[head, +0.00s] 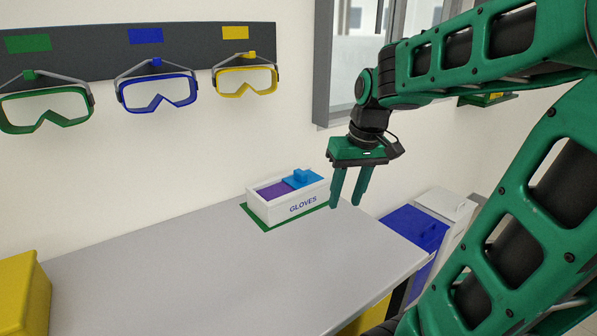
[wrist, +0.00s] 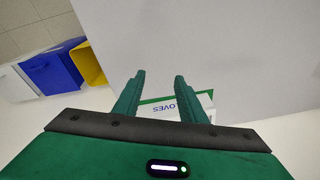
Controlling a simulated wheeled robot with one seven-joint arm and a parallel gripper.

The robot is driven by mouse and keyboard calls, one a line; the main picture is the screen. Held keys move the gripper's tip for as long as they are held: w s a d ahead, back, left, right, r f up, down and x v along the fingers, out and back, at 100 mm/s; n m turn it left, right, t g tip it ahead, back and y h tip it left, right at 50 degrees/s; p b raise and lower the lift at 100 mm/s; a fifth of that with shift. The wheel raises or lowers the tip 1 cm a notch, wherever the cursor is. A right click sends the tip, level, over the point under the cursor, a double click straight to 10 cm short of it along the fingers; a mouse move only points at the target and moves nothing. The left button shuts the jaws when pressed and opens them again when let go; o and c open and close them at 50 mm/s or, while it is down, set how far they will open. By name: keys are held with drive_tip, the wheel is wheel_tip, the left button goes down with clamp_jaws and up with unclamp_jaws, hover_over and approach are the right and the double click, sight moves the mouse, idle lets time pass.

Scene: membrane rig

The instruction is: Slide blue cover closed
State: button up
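The white glove box (head: 284,212), marked GLOVES, stands on the grey table near the wall. Its light blue cover (head: 302,181), with a raised handle block, lies over the right part of the top. The left part is uncovered and shows purple gloves (head: 271,191). My gripper (head: 346,204) is open and empty, to the right of the box in the head view, fingers pointing down. In the wrist view, a part of the box (wrist: 199,103) shows beyond and between the fingers (wrist: 158,76). The cover is not visible there.
The box sits on a green mat (head: 253,218). The grey table (head: 200,270) is clear in front. A yellow container (head: 24,295) stands at the left. A blue bin (head: 412,228) is right of the table. Green, blue and yellow goggles (head: 158,92) hang on the wall.

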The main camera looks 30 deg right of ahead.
sight(301, 171)
drive_tip(key=w+d+r+n+t, duration=0.1)
drive_tip(key=w+r+n, duration=0.15)
drive_tip(key=w, duration=0.55)
drive_tip(key=w+d+r+n+t, duration=0.15)
drive_tip(key=w+r, duration=0.25)
drive_tip(key=w, duration=0.5)
drive_tip(key=x, duration=1)
drive_tip(key=shift+f, duration=0.15)
clamp_jaws()
